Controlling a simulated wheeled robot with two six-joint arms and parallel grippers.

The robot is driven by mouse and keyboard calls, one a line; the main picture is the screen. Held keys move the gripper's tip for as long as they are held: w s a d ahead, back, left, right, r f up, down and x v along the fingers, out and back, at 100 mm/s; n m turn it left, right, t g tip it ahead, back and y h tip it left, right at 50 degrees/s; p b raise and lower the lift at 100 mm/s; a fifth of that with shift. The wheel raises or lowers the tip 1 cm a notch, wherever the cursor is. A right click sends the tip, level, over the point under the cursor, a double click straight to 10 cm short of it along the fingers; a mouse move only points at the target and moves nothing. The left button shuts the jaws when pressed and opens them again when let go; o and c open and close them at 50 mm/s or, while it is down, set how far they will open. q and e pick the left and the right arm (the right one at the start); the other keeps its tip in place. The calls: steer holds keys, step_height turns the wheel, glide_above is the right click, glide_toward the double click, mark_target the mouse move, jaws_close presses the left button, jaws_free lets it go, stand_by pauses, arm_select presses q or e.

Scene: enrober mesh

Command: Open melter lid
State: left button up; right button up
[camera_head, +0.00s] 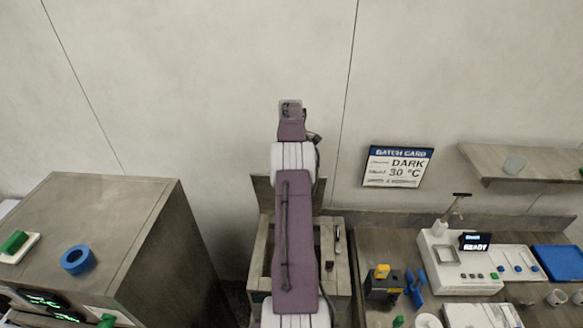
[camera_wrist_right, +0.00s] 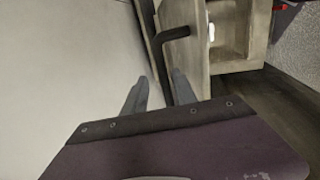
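A wooden, box-like unit (camera_head: 341,278) stands low in the middle of the head view, with an open recess. A flat panel (camera_head: 262,192) stands upright at its back. I cannot tell for sure that this is the melter and its lid. My purple and white arm covers much of it. In the right wrist view, my right gripper (camera_wrist_right: 160,94) has its two grey fingers apart. A dark bent bar (camera_wrist_right: 176,35), like a handle, runs down near the right finger. I cannot tell whether they touch. My left gripper is not in view.
A large cabinet (camera_head: 95,225) with a blue ring (camera_head: 77,259) stands at the left. A right-hand bench holds a white machine (camera_head: 455,262) reading READY, a small dark unit with a yellow top (camera_head: 382,285) and a blue tray (camera_head: 557,262). A shelf (camera_head: 530,165) juts from the wall.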

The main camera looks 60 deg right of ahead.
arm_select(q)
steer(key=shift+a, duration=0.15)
arm_select(e)
steer(key=w+v, duration=0.1)
steer(key=v, duration=0.8)
steer(key=shift+s, duration=0.45)
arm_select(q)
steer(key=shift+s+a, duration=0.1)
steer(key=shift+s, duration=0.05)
